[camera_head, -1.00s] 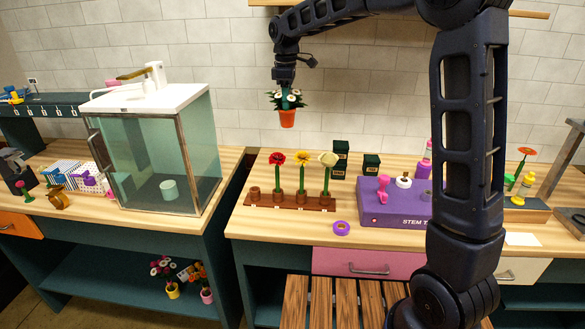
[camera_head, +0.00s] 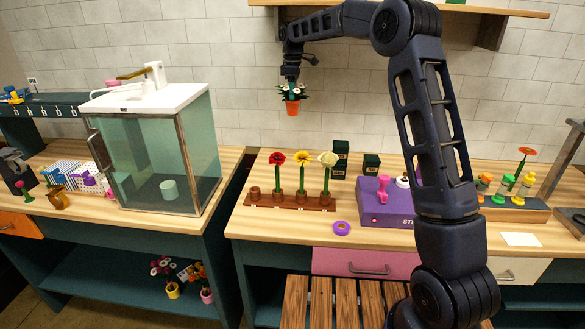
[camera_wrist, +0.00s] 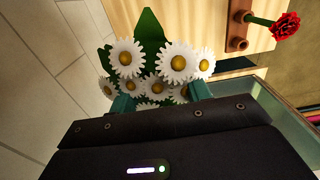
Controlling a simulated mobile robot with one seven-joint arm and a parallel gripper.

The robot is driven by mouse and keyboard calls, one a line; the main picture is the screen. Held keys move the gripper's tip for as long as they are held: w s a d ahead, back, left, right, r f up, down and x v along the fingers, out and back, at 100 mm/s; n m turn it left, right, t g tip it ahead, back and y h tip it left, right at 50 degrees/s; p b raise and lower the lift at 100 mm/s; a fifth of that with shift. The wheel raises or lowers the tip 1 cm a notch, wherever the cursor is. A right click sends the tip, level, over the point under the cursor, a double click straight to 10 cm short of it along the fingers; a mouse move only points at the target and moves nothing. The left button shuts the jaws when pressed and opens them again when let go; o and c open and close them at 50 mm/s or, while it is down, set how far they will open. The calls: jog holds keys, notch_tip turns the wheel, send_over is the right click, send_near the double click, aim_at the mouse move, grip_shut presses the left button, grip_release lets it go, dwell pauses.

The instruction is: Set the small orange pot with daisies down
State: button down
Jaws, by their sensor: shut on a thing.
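The small orange pot with daisies (camera_head: 292,108) hangs upright in the air in front of the tiled wall, above the back of the workbench. My gripper (camera_head: 292,88) is shut on it from above, at the leafy top. In the wrist view the white daisies (camera_wrist: 160,70) with yellow centres and green leaves sit between my teal fingertips (camera_wrist: 158,100). The orange pot itself is hidden in the wrist view.
A brown rack (camera_head: 290,201) with red, yellow and cream flowers stands on the workbench below. Dark green boxes (camera_head: 341,155), a purple stem station (camera_head: 385,210) and a purple tape ring (camera_head: 341,228) stand to its right. A glass case (camera_head: 160,150) is at left. A wooden shelf (camera_head: 480,10) hangs above.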

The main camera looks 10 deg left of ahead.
notch_tip(320, 180, down, 24)
jog(key=shift+s, duration=0.15)
dwell(0.7)
jog(key=shift+f, duration=0.15)
jog(key=c, duration=0.7)
grip_release()
jog(key=shift+f, duration=0.1)
